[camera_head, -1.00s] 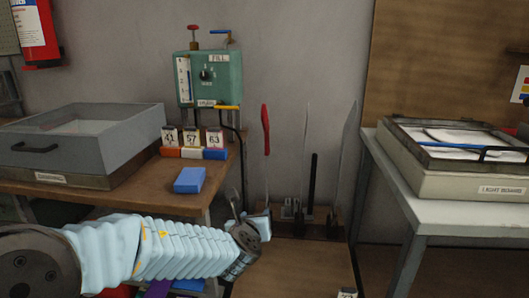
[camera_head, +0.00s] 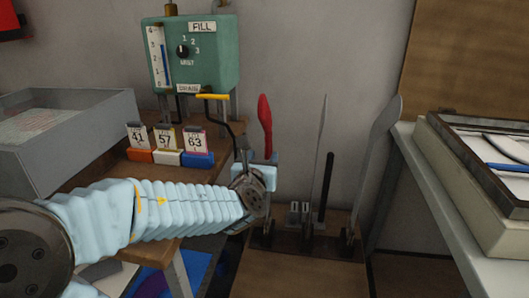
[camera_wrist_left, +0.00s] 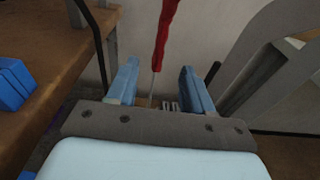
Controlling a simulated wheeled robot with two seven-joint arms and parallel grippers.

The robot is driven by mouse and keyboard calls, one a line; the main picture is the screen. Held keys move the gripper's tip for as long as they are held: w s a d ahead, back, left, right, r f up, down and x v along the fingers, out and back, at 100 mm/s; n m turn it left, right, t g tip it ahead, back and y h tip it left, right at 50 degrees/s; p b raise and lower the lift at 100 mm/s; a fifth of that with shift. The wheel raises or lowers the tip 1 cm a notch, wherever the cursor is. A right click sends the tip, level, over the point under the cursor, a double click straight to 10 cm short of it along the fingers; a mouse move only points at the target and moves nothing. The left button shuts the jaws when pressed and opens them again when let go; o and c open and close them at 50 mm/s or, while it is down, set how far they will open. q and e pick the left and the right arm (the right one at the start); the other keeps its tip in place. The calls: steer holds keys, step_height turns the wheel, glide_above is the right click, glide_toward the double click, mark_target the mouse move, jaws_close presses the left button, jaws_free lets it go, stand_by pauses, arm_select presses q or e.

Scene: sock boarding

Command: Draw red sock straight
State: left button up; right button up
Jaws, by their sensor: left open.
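My left gripper (camera_head: 258,168) is just below the sock in the head view and hides the stem there. In the left wrist view its two blue fingers (camera_wrist_left: 160,84) are apart, with the stem showing between them and the sock beyond. I cannot tell whether they touch it. My right gripper is not in view.
Bare upright forms (camera_head: 320,140) and (camera_head: 383,130) stand right of the sock, with a black post (camera_head: 326,185). A green FILL box (camera_head: 190,55) and number cards (camera_head: 167,143) are on the left. A light box (camera_head: 470,165) is on the right table.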

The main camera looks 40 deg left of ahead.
mark_target(267, 149)
arm_select(q)
steer(key=x, duration=0.6)
steer(key=shift+x, duration=1.35)
steer(key=c, duration=0.9)
steer(key=shift+s+f, duration=0.1)
steer(key=shift+f, duration=0.1)
steer(key=o, duration=0.9)
